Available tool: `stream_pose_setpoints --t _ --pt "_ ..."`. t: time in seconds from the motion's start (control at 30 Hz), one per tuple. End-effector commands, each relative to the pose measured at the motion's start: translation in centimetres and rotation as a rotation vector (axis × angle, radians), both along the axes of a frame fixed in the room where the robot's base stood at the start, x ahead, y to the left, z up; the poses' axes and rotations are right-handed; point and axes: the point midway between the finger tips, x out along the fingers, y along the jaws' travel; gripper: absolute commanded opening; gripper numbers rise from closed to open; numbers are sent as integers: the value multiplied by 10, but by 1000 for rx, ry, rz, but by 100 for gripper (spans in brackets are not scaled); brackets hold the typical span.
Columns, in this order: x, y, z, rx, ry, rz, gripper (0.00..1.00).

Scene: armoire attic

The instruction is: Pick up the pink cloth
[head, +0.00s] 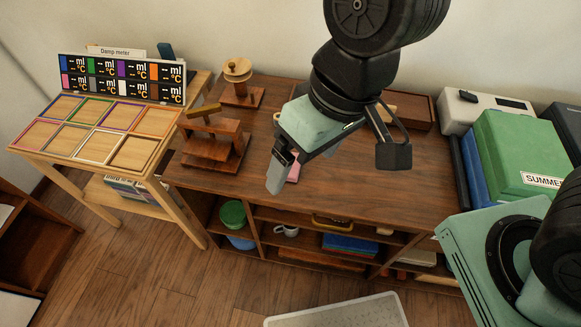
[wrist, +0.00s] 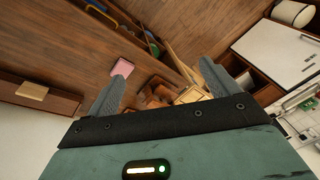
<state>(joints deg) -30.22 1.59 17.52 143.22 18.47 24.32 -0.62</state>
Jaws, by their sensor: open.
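The pink cloth (wrist: 122,68) lies flat on the brown wooden cabinet top, small and square in the wrist view. In the head view only a bit of the pink cloth (head: 294,171) shows, with my gripper hiding the rest. My gripper (head: 332,172) is open and empty above the cabinet top. In the wrist view its two fingers (wrist: 160,82) are spread wide, and the cloth shows just beyond the left fingertip, apart from it.
Wooden stands (head: 213,140) sit on the cabinet top (head: 370,185) left of my gripper. A green box (head: 520,148) marked "SUMMER" and a white device (head: 484,106) are at the right. A pale table (head: 97,149) with coloured frames stands at the left. The cabinet top's front middle is clear.

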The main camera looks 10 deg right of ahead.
Motion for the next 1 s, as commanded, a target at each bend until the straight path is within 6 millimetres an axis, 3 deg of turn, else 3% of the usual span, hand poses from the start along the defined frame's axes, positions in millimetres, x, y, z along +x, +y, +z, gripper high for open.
stream_pose_setpoints --t 0.27,0.37,0.5,0.6,0.7,0.83,1.0 --pt "34 73 -65 158 -55 -197 87" --pt "53 102 -106 201 -115 -321 87" --pt "85 129 -181 210 -289 -536 87" --pt "102 129 -230 181 -472 -672 87" --pt "112 119 -267 141 -685 -773 87" --pt "113 101 -293 94 -950 -851 87" --pt "102 83 -305 59 -1229 -897 87"
